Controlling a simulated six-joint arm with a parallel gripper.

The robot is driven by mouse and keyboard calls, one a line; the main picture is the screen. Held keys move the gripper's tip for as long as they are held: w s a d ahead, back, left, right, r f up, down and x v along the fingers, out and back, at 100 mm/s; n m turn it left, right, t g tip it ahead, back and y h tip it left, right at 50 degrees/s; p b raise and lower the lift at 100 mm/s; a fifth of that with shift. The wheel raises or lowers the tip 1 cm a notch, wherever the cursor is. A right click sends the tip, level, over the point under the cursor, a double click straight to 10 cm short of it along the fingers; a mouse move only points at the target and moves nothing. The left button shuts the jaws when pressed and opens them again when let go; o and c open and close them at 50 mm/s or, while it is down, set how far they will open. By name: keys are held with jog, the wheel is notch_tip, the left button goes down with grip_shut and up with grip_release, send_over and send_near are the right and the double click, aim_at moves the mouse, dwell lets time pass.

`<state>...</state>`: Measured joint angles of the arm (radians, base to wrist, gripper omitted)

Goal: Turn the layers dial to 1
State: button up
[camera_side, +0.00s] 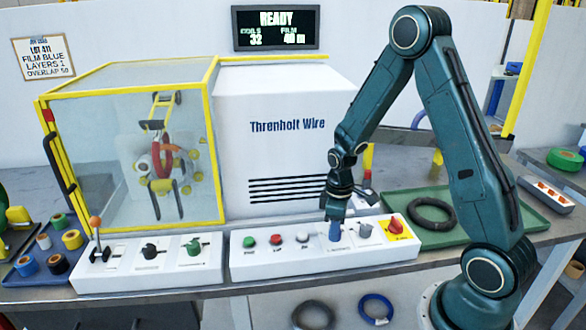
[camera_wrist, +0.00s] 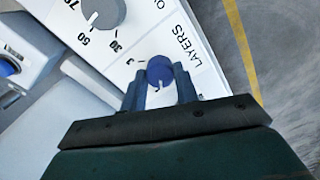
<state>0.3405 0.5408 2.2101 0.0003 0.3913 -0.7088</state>
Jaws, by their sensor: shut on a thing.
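The layers dial is a blue round knob (camera_wrist: 160,69) on a white panel, beside the printed word LAYERS in the wrist view. A pale pointer line shows on its lower part, toward the gripper side; I cannot tell which number it marks, as the fingers cover part of the scale. In the side view the dial (camera_side: 335,232) sits on the right white control panel. My gripper (camera_wrist: 159,80) is shut on the knob, one finger on each side. In the side view my gripper (camera_side: 338,210) points down over the dial.
A grey dial (camera_wrist: 103,12) with a numbered scale is close by. Several push buttons (camera_side: 275,238) lie left of the layers dial, and a red switch (camera_side: 395,225) lies right. A green tray (camera_side: 470,222) holds a black coil (camera_side: 432,210). A display (camera_side: 276,28) reads READY.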

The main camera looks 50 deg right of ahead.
jog(key=shift+n, duration=0.3)
jog(key=o, duration=1)
jog(key=shift+r, duration=0.1)
jog(key=shift+r, duration=6.8)
